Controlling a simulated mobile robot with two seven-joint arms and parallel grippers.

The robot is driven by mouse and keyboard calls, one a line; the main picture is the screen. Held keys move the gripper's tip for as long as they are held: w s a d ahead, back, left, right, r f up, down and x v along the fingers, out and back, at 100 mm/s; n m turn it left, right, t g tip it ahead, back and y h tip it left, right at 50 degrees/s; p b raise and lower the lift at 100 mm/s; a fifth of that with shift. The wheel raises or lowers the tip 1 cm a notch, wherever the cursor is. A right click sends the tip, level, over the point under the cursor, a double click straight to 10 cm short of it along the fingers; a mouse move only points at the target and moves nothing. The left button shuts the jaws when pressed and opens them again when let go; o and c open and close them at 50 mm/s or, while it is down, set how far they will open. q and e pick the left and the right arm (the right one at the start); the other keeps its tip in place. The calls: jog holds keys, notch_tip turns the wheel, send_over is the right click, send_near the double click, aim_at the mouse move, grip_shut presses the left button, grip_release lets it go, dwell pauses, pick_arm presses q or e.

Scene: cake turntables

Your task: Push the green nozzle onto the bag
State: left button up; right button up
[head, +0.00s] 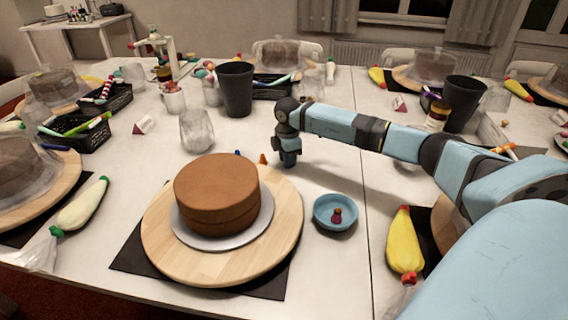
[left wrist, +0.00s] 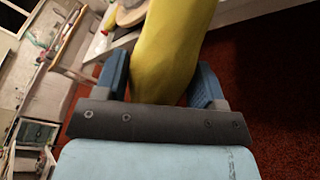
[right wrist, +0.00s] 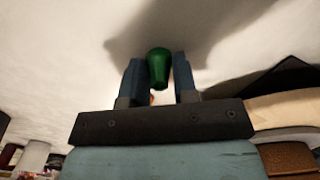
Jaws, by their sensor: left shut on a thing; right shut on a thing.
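My right gripper (head: 289,162) is low over the table behind the cake in the head view. In the right wrist view the green nozzle (right wrist: 158,66) is between its fingers (right wrist: 158,80), which are shut on it. The nozzle is hidden in the head view. My left gripper (left wrist: 160,80) shows only in the left wrist view. It is shut on a yellow bag (left wrist: 172,45), with red floor and a table edge beyond. The bag's tip is out of that view. The nozzle and the held bag are apart.
A brown cake (head: 216,190) stands on a wooden turntable (head: 265,255). A blue dish (head: 330,226) holds a dark red nozzle. A blue nozzle (head: 238,152) and an orange nozzle (head: 262,158) stand behind the cake. A glass (head: 196,130) and a black cup (head: 236,90) stand farther back.

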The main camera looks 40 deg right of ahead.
notch_tip(320, 180, up, 15)
jog(key=p, duration=1.2)
jog(key=shift+r+p, duration=0.1)
jog(key=shift+p, duration=0.25)
pick_arm(q)
notch_tip(320, 180, up, 13)
jog(key=shift+f, duration=0.15)
jog(key=shift+c, duration=0.3)
